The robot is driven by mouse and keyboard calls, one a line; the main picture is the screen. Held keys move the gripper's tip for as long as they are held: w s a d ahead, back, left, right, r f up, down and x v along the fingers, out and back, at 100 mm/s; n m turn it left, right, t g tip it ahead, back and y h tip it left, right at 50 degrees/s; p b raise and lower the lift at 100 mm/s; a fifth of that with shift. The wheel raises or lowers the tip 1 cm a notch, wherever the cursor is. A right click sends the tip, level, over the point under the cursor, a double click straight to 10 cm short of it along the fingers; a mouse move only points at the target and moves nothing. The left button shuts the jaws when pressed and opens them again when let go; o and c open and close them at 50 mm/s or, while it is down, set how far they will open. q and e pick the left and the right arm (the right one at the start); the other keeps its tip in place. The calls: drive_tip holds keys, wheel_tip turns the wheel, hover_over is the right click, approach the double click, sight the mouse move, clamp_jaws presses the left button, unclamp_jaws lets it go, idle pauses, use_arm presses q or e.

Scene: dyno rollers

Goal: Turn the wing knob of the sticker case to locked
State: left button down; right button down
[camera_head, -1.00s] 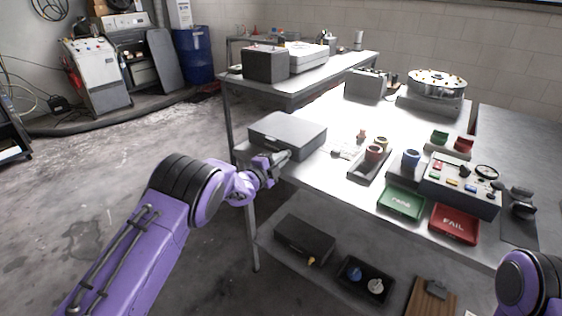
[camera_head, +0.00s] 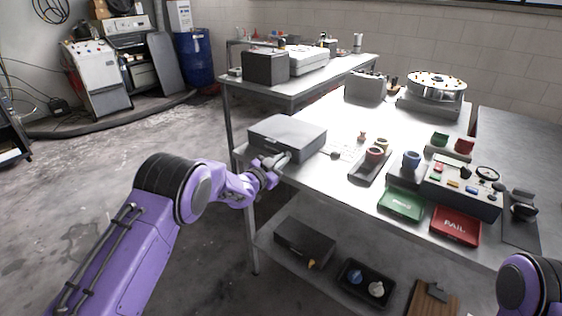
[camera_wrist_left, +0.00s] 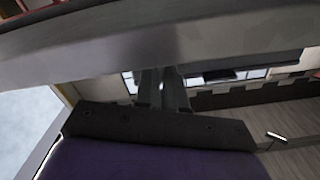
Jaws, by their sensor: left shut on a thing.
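The sticker case, a flat grey box (camera_head: 284,134), sits at the table's left front corner with its lid down. My left gripper (camera_head: 283,160) is at the case's front side, just below the lid edge. In the left wrist view, the fingers (camera_wrist_left: 163,90) reach up under the grey edge of the case (camera_wrist_left: 170,45) and are shut. The wing knob is hidden between and behind the fingers, so its angle cannot be read. My right gripper is out of view; only part of my right arm shows at the lower right.
Right of the case are a white sheet (camera_head: 347,148), a dark tray with rings (camera_head: 369,168), a green tray (camera_head: 401,205) and a red FAIL tray (camera_head: 455,226). A black box (camera_head: 304,243) lies on the lower shelf. The floor left of the table is clear.

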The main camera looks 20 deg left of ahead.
use_arm(q)
drive_tip(key=shift+n, duration=1.9)
drive_tip(key=c, duration=1.5)
unclamp_jaws()
drive_tip(key=v, duration=1)
drive_tip(key=shift+s+b, duration=0.3)
drive_tip(key=shift+a, duration=0.1)
